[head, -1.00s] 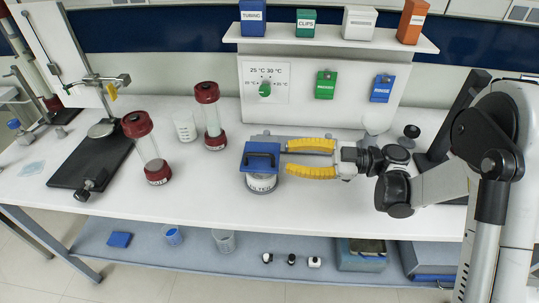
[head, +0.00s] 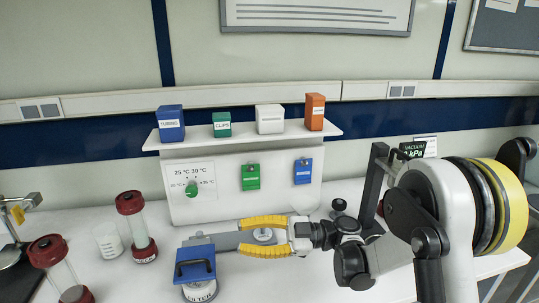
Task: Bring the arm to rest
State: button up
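My gripper (head: 242,235) reaches in from the right over the bench. Its two yellow fingers point left and stand apart, open. A small round pale-topped item (head: 264,235) shows between the fingers; I cannot tell whether they touch it. My arm comes from the right side, bent, with its dark wrist joints low over the bench top. Left of and nearer than the fingertips, a blue handled block (head: 195,262) sits on a white labelled jar (head: 200,291). The fingers are clear of both.
A grey plate (head: 210,241) lies behind the blue block. Two red-capped columns (head: 140,225) (head: 46,252) and a beaker (head: 109,243) stand left. The white panel (head: 240,178) with its shelf of boxes rises behind my gripper. A vacuum display (head: 418,148) is at right.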

jog(key=w+d+r+m+t+h, duration=0.1)
jog(key=w+d+r+m+t, duration=0.25)
jog(key=r+t, duration=0.3)
jog(key=w+d+r+m+t+h, duration=0.1)
jog(key=w+d+r+m+t, duration=0.25)
jog(key=r+t, duration=0.35)
jog(key=w+d+r+m+t+h, duration=0.1)
jog(key=w+d+r+m+t, duration=0.15)
jog(key=r+m+t, duration=0.4)
jog(key=d+r+m+t+h, duration=0.25)
jog(key=d+m+h, duration=0.25)
jog(key=d+h, duration=0.5)
jog(key=s+d+f+m+g+h, duration=0.6)
jog(key=s+d+f+h, duration=0.1)
jog(key=s+d+f, duration=0.25)
jog(key=s+a+f+g+y, duration=0.1)
jog(key=s+f+g, duration=0.6)
jog(key=s+f, duration=0.7)
jog(key=s+a, duration=0.1)
jog(key=s, duration=0.2)
jog(key=shift+a+f, duration=0.25)
